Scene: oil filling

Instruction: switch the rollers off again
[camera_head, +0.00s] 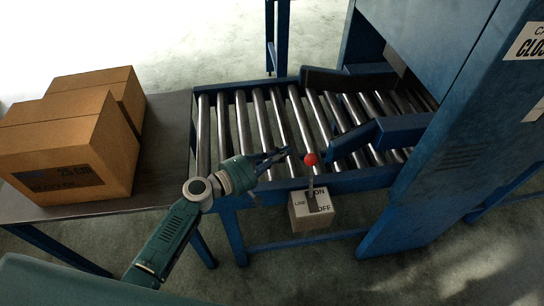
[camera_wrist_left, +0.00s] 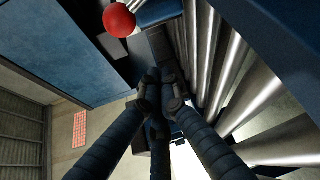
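The roller switch is a small box (camera_head: 298,222) with ON and OFF labels, on the front rail of the conveyor in the head view. Its lever has a red ball (camera_head: 311,159) at the top and points up, on the ON side. The red ball also shows at the top of the left wrist view (camera_wrist_left: 118,20). My left gripper (camera_head: 284,154) is just left of the ball, apart from it, over the front of the rollers. In the left wrist view its dark fingers (camera_wrist_left: 160,82) come together at the tips with nothing between them. My right gripper is not in view.
The roller conveyor (camera_head: 240,120) runs into a blue machine (camera_head: 445,150) on the right. A blue guide arm (camera_head: 385,134) lies close behind the ball. Two cardboard boxes (camera_head: 75,145) stand on a table (camera_head: 170,150) at left. The floor before the switch is clear.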

